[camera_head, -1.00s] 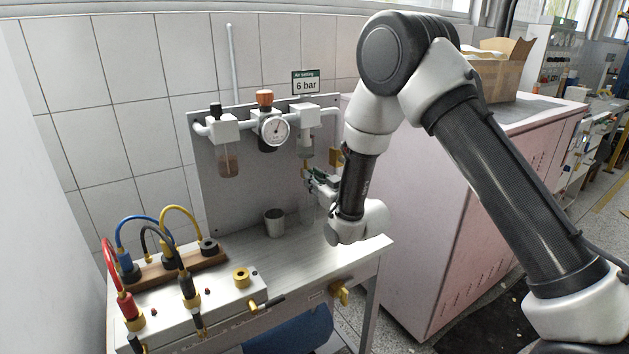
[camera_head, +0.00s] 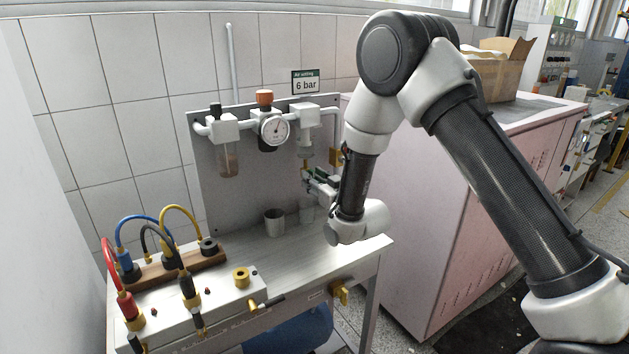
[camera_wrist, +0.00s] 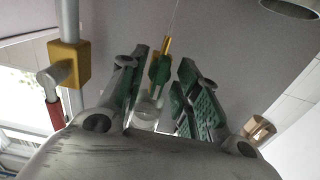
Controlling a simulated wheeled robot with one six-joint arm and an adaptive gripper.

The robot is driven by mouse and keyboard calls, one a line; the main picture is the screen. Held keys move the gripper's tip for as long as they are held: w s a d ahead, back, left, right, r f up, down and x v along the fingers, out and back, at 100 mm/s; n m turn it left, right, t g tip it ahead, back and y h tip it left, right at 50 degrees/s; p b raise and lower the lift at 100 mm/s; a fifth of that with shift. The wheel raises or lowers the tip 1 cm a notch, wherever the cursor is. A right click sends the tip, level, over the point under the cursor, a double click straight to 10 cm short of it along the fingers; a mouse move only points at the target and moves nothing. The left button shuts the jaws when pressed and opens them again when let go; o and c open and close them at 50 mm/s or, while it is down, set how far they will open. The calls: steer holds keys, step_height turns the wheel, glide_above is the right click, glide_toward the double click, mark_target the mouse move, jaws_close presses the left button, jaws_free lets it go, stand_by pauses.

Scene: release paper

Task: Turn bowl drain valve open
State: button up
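The air unit's right bowl (camera_head: 306,150) hangs on the grey panel in the head view. Its clear end (camera_wrist: 146,116) shows in the wrist view, with a green knob (camera_wrist: 160,70) and a brass stem (camera_wrist: 166,45) as its drain valve. My gripper (camera_head: 309,176) is just below the bowl in the head view, partly hidden by my wrist. In the wrist view my gripper (camera_wrist: 163,84) has its green-padded fingers apart, one on each side of the knob. The left finger appears close to the knob, and a gap shows on the right. I cannot tell whether either touches.
A gauge (camera_head: 275,130) and another bowl (camera_head: 228,162) are left on the panel. A brass block (camera_wrist: 70,63) with a red-handled part is beside the fingers. A pink cabinet (camera_head: 420,220) stands right.

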steer(key=v, duration=1.2)
steer(key=w+d+r+m+g+h, duration=0.2)
steer(key=w+d+r+h, duration=0.15)
steer(key=d+r, duration=0.45)
steer(key=s+d+r+m+g+h, duration=0.1)
steer(key=s+d+r+h, duration=0.15)
steer(key=d, duration=0.35)
steer(key=s+d+r+m+g+h, duration=0.1)
steer(key=s+d+g, duration=0.1)
steer(key=s+d, duration=0.3)
steer(key=s+d+r+m+g+h, duration=0.1)
steer(key=s+d+r+g, duration=0.1)
steer(key=s+d, duration=0.5)
steer(key=s+d+r+m+g+h, duration=0.1)
steer(key=s+d, duration=0.5)
steer(key=s, duration=1.2)
step_height(320, 180, up, 2)
steer(key=g+h, duration=0.1)
steer(key=g, duration=0.1)
steer(key=shift+s+d+m+g, duration=0.3)
steer(key=shift+s+d+g, duration=0.1)
